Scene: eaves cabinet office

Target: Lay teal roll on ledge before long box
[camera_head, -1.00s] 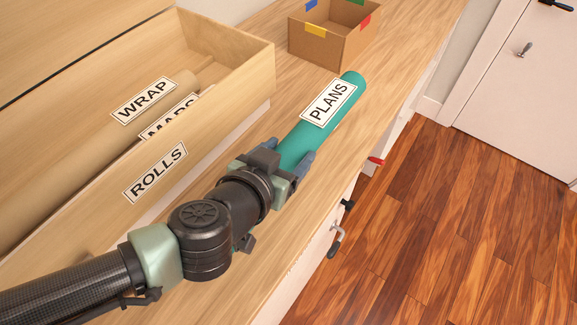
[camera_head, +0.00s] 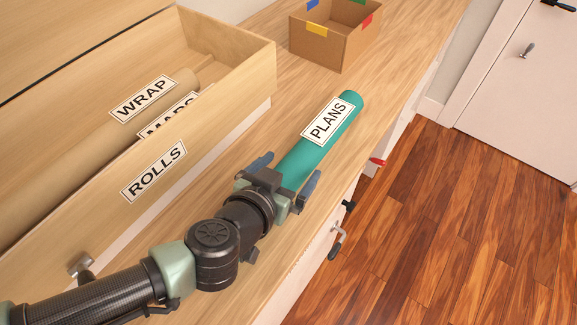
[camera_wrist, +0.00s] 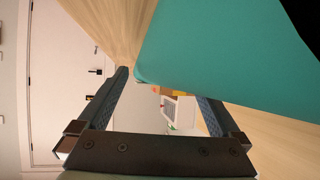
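The teal roll (camera_head: 316,137) with a PLANS label appears to lie on the wooden ledge (camera_head: 388,72), along the front of the long box (camera_head: 215,125) labelled ROLLS. It is apart from the box, with bare wood between them. My gripper (camera_head: 287,170) is at the near end of the roll, its blue fingers spread on either side with gaps to the roll. In the wrist view, the roll (camera_wrist: 225,55) fills the upper right, beyond the open fingers. Its near end is partly hidden by my gripper in the head view.
Tan rolls labelled WRAP (camera_head: 110,135) and MAPS lie inside the long box. A small cardboard box (camera_head: 318,42) with coloured tabs stands beyond the roll. Drawer handles (camera_head: 338,240) stick out below the ledge's right edge, above the wood floor (camera_head: 460,210).

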